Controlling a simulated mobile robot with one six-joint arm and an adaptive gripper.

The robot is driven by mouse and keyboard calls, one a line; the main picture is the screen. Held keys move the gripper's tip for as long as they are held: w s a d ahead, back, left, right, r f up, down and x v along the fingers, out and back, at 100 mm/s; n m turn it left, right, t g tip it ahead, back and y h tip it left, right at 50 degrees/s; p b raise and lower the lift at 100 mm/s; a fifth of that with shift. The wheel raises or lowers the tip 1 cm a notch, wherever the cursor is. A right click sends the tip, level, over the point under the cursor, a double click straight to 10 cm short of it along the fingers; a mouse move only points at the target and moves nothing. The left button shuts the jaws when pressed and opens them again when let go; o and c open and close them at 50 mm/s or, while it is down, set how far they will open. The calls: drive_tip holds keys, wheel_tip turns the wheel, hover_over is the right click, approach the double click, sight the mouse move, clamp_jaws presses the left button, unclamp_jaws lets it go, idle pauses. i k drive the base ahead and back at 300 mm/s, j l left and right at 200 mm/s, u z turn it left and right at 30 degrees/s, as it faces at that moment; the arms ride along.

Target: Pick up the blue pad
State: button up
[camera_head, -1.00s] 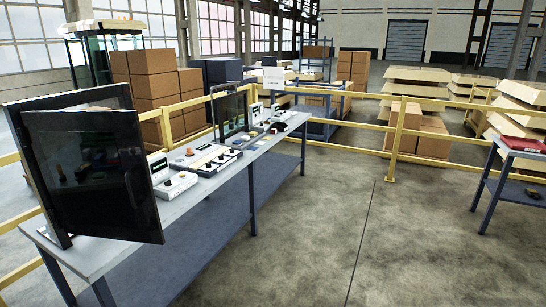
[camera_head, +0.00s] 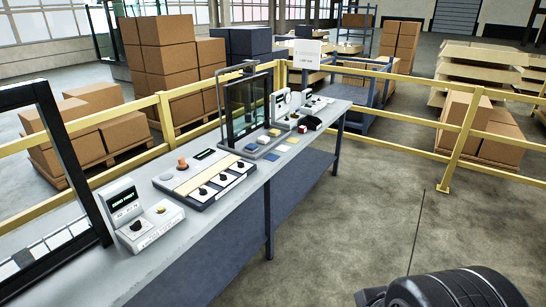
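Several small flat squares lie on the long grey table, in front of a dark-framed clear panel. A small blue piece (camera_head: 263,139) also sits on the tray by the panel. They are too small to tell which is the task's pad. My gripper's fingers are not in view; only a dark rounded part, probably of my arm, shows at the bottom right.
The long table (camera_head: 206,238) also carries a white box with a display and knobs (camera_head: 144,216), a control panel (camera_head: 205,179) and a dark frame (camera_head: 58,165) at left. A yellow railing (camera_head: 455,140) runs behind. Open floor (camera_head: 360,225) lies right of the table.

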sight(251, 148)
drive_tip(key=i+l+u, duration=0.25)
drive_tip(key=i, duration=0.15)
drive_tip(key=i+l, duration=0.15)
drive_tip(key=i, duration=0.75)
drive_tip(key=i+l, duration=0.15)
drive_tip(key=i, duration=0.8)
drive_tip(key=i+l, duration=0.1)
drive_tip(key=i, duration=0.8)
